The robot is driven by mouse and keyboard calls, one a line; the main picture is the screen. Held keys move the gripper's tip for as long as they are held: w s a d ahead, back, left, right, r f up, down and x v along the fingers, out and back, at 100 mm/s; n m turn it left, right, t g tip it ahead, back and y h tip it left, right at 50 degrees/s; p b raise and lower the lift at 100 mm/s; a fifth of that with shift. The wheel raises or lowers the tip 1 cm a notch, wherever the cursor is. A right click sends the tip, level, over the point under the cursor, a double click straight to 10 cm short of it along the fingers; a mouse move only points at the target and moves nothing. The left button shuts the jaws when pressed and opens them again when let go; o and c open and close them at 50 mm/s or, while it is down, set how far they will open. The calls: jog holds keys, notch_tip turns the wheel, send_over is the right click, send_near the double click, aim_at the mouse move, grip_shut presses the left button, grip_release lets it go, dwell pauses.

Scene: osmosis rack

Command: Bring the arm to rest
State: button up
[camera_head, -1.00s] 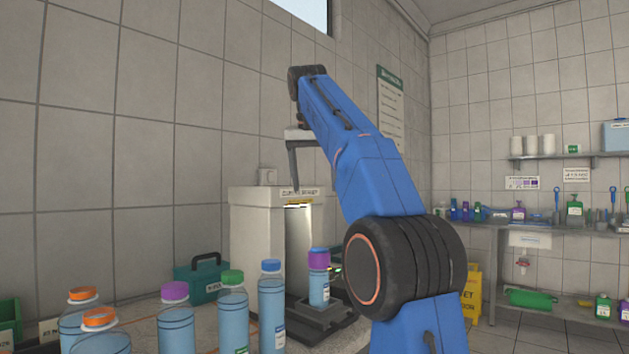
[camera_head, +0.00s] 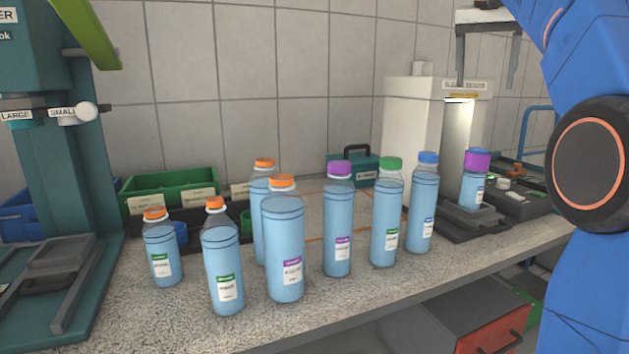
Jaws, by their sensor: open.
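My blue arm runs up the right edge of the head view, and its upper part is cut off by the frame. My gripper (camera_head: 487,58) hangs at the upper right with its two grey fingers pointing down and apart. It is open and holds nothing. It shows above and in front of the white machine (camera_head: 412,125). A blue bottle with a purple cap (camera_head: 474,180) stands on a dark stand at the machine's front, below and apart from the gripper.
Several blue bottles with orange, purple, green and blue caps, such as the purple-capped one (camera_head: 338,220), stand on the speckled counter (camera_head: 330,325). A teal press (camera_head: 50,190) stands at the left.

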jog(key=s+a+f+n+y, duration=0.1)
jog(key=s+a+f, duration=0.3)
jog(key=s+f, duration=0.7)
jog(key=s+a+f+n+t+y, duration=0.1)
jog(key=s+a+f+n, duration=0.3)
jog(key=s+f, duration=0.7)
jog(key=s+a+f+n, duration=0.2)
jog(key=s+a+f, duration=0.3)
jog(key=f, duration=2.2)
jog(key=s, duration=0.6)
jog(key=shift+y, duration=0.4)
jog(key=shift+c, duration=0.2)
